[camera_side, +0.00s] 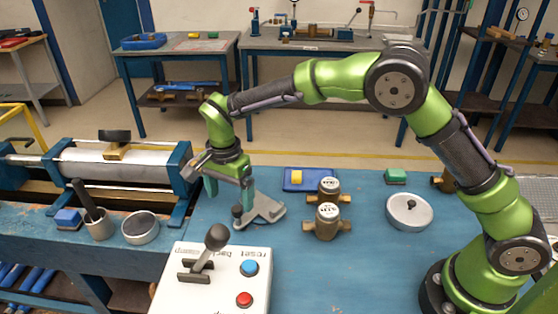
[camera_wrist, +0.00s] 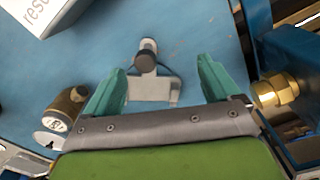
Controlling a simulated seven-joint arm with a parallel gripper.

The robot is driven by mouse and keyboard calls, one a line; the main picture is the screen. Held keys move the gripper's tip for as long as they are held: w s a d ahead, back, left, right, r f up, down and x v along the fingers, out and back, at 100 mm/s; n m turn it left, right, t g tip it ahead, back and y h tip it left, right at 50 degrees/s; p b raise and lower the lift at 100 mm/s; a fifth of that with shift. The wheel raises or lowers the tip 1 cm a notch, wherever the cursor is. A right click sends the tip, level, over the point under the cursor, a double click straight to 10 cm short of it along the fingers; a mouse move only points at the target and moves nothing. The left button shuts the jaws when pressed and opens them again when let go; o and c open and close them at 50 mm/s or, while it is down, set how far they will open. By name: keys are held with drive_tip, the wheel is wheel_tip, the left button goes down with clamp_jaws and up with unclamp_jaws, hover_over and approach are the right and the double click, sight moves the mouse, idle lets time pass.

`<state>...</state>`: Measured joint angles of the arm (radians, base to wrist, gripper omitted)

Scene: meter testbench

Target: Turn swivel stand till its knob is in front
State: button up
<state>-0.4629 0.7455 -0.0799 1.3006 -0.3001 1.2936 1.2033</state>
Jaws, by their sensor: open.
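The swivel stand (camera_side: 262,209) is a small grey metal piece with a broad plate and a dark knob (camera_side: 237,211). It rests on the blue bench below my gripper (camera_side: 229,193). In the side view the knob is at the stand's left end, behind the control box. The wrist view shows the stand (camera_wrist: 150,88) between my teal fingers, with its knob (camera_wrist: 146,61) pointing toward the top of the picture. My gripper (camera_wrist: 163,66) is open and holds nothing. Whether a finger touches the stand cannot be told. In the side view a finger hides part of it.
A white control box (camera_side: 215,280) with a lever and two buttons stands in front. Brass meters (camera_side: 327,221) and a blue tray (camera_side: 305,180) lie right of the stand. A blue-framed test rig (camera_side: 150,165) is at left.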

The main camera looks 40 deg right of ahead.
drive_tip(key=shift+r, duration=2)
drive_tip(key=r+m, duration=0.1)
drive_tip(key=m, duration=0.1)
drive_tip(key=s+r+m, duration=0.1)
drive_tip(key=shift+s+r+m, duration=0.1)
drive_tip(key=shift+r+m, duration=0.1)
drive_tip(key=shift+m, duration=0.2)
drive_tip(key=m, duration=0.3)
drive_tip(key=shift+s+d, duration=0.1)
drive_tip(key=shift+s, duration=0.2)
drive_tip(key=shift+f, duration=2.8)
drive_tip(key=shift+f, duration=0.25)
